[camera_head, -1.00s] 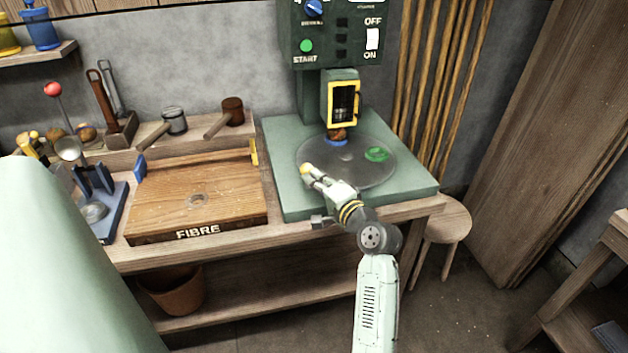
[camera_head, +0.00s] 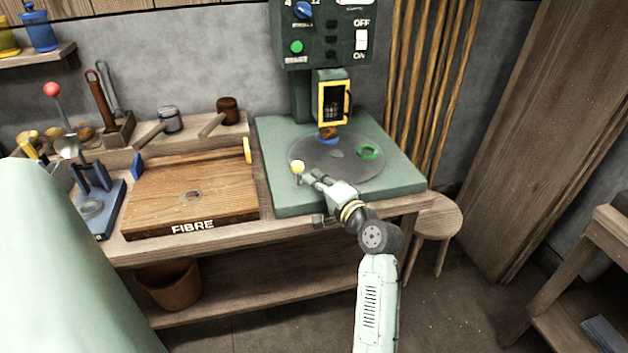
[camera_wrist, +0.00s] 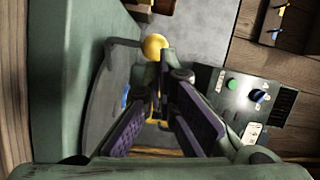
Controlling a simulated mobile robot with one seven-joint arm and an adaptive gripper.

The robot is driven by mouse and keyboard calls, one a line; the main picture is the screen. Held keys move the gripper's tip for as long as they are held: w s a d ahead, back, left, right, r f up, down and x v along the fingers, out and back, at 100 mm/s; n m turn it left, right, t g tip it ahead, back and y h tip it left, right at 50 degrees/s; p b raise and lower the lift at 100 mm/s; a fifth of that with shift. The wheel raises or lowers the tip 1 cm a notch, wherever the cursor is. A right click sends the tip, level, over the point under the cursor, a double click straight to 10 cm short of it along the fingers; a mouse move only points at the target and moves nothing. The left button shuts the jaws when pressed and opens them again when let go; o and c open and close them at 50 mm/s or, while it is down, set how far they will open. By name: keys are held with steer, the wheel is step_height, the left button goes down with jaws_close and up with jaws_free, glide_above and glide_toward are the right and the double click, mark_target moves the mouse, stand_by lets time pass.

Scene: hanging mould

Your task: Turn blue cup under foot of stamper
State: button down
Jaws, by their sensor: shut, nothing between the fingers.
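The blue cup (camera_head: 328,141) shows as a small blue rim on the round turntable disc (camera_head: 308,152), at its back edge. A brown lump sits at the cup, just below the yellow-framed guard (camera_head: 321,104) of the stamper; the foot itself cannot be made out. A green ring-shaped cup (camera_head: 368,152) is on the disc's right side. A yellow knob (camera_head: 298,168) on a thin stalk stands at the disc's front left. My gripper (camera_head: 313,176) is shut and empty, just right of the knob, apparently apart from it. The wrist view shows the knob (camera_wrist: 154,46) beyond my fingers (camera_wrist: 163,85).
The green control panel (camera_head: 320,35) rises above the disc. A wooden FIBRE board (camera_head: 160,200) lies left of the green base (camera_head: 285,205). Mallets and a blue stand (camera_head: 110,215) are farther left. A stool (camera_head: 435,220) stands to the right.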

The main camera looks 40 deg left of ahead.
steer(key=s+d+b, duration=0.2)
steer(key=s, duration=0.7)
steer(key=shift+s+d+r, duration=0.25)
steer(key=shift+s+d, duration=0.1)
steer(key=shift+d, duration=0.05)
